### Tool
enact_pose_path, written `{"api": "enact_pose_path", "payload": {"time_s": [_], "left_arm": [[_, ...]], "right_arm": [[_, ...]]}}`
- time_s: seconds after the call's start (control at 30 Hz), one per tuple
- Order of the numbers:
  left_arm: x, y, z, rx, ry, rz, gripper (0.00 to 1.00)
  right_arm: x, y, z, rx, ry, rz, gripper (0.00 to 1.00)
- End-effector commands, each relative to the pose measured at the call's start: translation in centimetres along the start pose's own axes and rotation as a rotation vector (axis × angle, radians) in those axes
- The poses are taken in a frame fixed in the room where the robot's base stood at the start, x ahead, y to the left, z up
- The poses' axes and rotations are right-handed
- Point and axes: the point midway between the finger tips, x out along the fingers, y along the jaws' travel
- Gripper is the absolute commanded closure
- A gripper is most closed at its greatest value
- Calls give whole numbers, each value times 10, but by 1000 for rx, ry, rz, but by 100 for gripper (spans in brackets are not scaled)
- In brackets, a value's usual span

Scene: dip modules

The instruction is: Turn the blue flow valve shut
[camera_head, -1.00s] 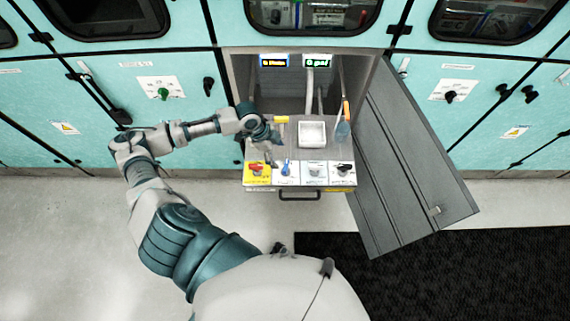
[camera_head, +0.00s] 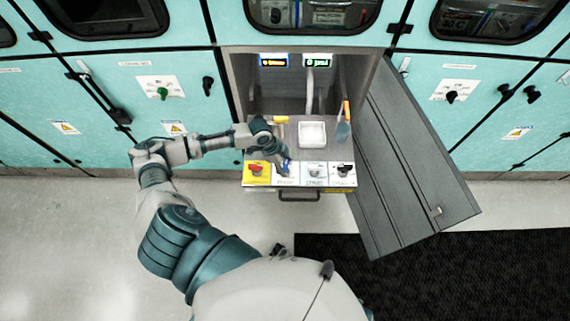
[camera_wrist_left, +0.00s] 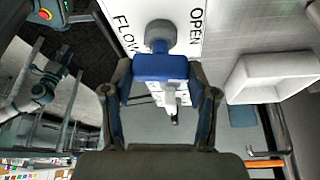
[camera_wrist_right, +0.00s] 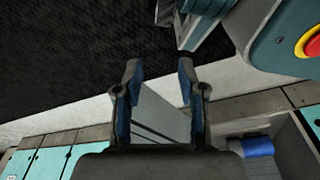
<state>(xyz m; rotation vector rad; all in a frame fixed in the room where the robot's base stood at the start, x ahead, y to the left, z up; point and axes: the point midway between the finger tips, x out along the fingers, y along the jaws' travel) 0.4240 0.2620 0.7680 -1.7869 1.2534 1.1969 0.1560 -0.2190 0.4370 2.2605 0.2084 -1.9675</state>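The blue flow valve (camera_head: 283,168) is on the front panel of the pulled-out shelf, beside the red valve. In the left wrist view the blue valve handle (camera_wrist_left: 160,67) lies crosswise between my left fingertips, with its round grey hub against the white label reading FLOW and OPEN. My left gripper (camera_head: 284,158) is at the valve, its fingers spread to either side of the handle. I cannot tell whether they touch it. My right gripper (camera_wrist_right: 160,72) is open and empty over the dark mat; it is not visible in the head view.
The red valve (camera_head: 256,169) is to the left; a pale knob (camera_head: 315,171) and a black knob (camera_head: 344,170) are to the right. A white tray (camera_head: 312,134) sits on the shelf. The open grey door (camera_head: 415,165) stands at the right.

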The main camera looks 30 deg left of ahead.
Motion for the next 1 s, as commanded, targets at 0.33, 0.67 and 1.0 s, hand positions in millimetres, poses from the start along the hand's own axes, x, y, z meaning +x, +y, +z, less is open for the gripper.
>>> {"api": "enact_pose_path", "payload": {"time_s": [0.33,0.67,1.0], "left_arm": [[0,0,2,16,-2,10,76],[0,-2,4,179,-6,77,77],[0,-5,4,471,-6,198,77]], "right_arm": [[0,0,0,0,3,0,60],[4,-1,10,-1,-7,-2,60],[8,-3,13,-2,-9,-4,60]]}}
